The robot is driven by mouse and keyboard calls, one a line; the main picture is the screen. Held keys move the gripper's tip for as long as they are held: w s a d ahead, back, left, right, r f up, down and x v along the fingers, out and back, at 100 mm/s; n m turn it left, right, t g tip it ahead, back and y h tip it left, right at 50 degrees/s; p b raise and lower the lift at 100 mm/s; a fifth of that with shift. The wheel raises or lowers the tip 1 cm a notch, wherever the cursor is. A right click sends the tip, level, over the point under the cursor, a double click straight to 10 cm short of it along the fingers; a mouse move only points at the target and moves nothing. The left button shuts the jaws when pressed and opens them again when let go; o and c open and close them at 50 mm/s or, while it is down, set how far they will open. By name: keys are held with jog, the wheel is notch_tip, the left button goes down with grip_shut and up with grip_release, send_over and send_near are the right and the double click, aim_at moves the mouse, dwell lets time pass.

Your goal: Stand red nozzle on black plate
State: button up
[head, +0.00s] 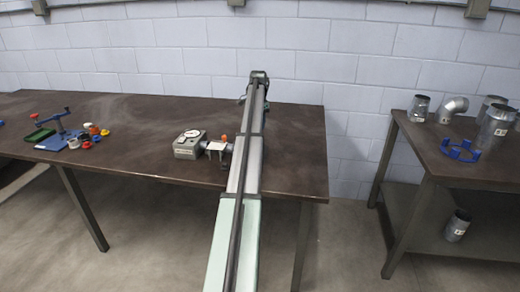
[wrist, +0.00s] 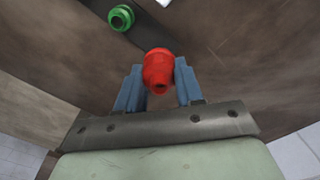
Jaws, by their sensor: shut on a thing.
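The red nozzle (wrist: 158,72) is between the two blue fingers of my gripper (wrist: 157,85) in the wrist view. The nozzle appears held above the brown tabletop; the exact gap cannot be told. In the head view my arm hides most of its own end, and I cannot make out the gripper or the held nozzle surely.
On the long table (head: 130,112), a grey device (head: 189,145) stands left of my arm. A blue stand (head: 55,141) with several coloured nozzles is farther left. A right-hand table (head: 480,174) holds metal ducts.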

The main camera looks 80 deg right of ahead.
jog(key=shift+s+d+f, duration=0.2)
jog(key=shift+s+f, duration=0.05)
jog(key=shift+f, duration=1.6)
jog(key=shift+s+d+f, duration=0.15)
jog(key=shift+s+f, duration=0.15)
jog(key=shift+f, duration=1.5)
jog(key=shift+s+d+f, duration=0.2)
jog(key=shift+s+f, duration=0.05)
jog(key=shift+f, duration=1.6)
jog(key=shift+f, duration=0.15)
jog(key=o, duration=1)
notch_tip(320, 180, up, 12)
jog(key=shift+r, duration=0.2)
jog(key=shift+o, duration=0.6)
